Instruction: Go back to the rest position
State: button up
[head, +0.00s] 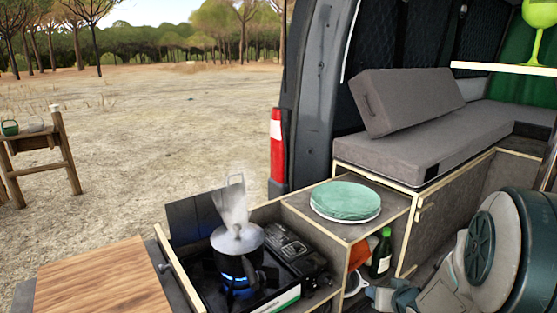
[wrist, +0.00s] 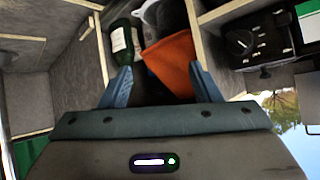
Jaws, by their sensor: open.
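My gripper (wrist: 160,82) is open, with its two blue-grey fingers spread apart in the wrist view. Nothing is held between them. An orange cloth-like thing (wrist: 170,62) shows beyond the fingers, and a green bottle (wrist: 124,42) with a pale label stands beyond the left finger. In the head view my arm is folded low at the right. The gripper end is low in front of the open shelf, where the bottle (head: 381,254) and the orange thing (head: 358,254) sit. The fingertips are hard to make out there.
A steaming metal pot (head: 238,250) stands over a blue flame on the stove (head: 290,262). A green round lid or plate (head: 345,200) lies on the cabinet top. A wooden board (head: 100,280) is at front left. A grey cushioned bench (head: 420,135) is behind; a shelf (head: 500,68) holds a green goblet.

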jog(key=s+a+r+g+p, duration=0.1)
jog(key=s+a+r+g, duration=0.1)
jog(key=s+a+r, duration=0.2)
jog(key=s+a+r+g+p, duration=0.1)
jog(key=s+a+r+g, duration=0.2)
jog(key=s, duration=0.6)
jog(key=s+a+r+n+g+p, duration=0.1)
jog(key=s+a+r+g, duration=0.1)
jog(key=s+a+r, duration=0.2)
jog(key=s+r, duration=0.1)
jog(key=s, duration=0.2)
jog(key=shift+s+a+g+h, duration=0.2)
jog(key=shift+a+g+h, duration=0.1)
jog(key=shift+g, duration=0.1)
jog(key=shift+r, duration=0.1)
